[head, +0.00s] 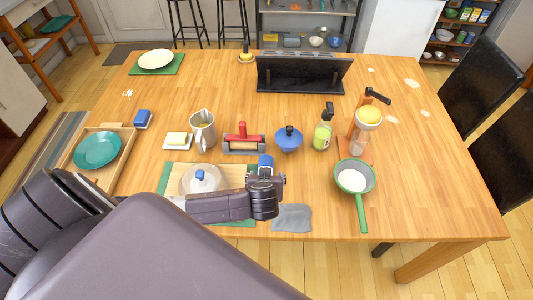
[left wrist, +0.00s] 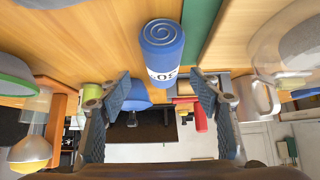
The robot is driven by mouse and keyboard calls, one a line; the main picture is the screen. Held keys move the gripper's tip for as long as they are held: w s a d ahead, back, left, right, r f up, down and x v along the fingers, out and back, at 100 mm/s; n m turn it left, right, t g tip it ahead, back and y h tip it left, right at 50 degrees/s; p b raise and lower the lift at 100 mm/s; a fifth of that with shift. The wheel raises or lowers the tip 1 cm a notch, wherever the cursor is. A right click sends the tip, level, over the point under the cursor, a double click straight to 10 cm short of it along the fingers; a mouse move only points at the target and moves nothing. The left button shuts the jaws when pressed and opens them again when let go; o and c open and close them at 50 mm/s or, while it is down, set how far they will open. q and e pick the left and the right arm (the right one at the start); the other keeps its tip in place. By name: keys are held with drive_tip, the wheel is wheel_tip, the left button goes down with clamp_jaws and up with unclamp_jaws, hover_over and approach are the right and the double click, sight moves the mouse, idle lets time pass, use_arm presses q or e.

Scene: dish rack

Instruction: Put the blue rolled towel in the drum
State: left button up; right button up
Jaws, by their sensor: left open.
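The blue rolled towel (head: 265,161) stands out just beyond my left gripper on the wooden table. In the left wrist view the towel (left wrist: 162,48) shows a spiral end and a white band with dark figures. My left gripper (head: 266,188) is over the table's near middle. In the left wrist view its two fingers (left wrist: 161,92) are spread apart, with the towel ahead of the gap and nothing clearly held. The gripper hides the lower part of the towel in the head view. I cannot make out a drum in either view. My right gripper is not in view.
A clear dome (head: 202,181) is left of the gripper, and a grey cloth (head: 292,218) lies to its right. Beyond are a red-handled item (head: 244,139), a blue pot (head: 288,141) and a metal pitcher (head: 203,131). A green-rimmed pan (head: 361,205) is at right.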

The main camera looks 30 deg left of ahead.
use_arm(q)
drive_tip(key=shift+w+a+f+p, duration=0.3)
drive_tip(key=shift+a+f, duration=0.05)
drive_tip(key=shift+f, duration=0.05)
drive_tip(key=shift+s+p+x, duration=0.2)
drive_tip(key=shift+p+x, duration=0.2)
drive_tip(key=shift+x, duration=1.65)
drive_tip(key=shift+f, duration=0.2)
drive_tip(key=shift+c, duration=0.3)
drive_tip(key=c, duration=1.3)
drive_tip(key=shift+c, duration=0.5)
drive_tip(key=shift+r, duration=0.2)
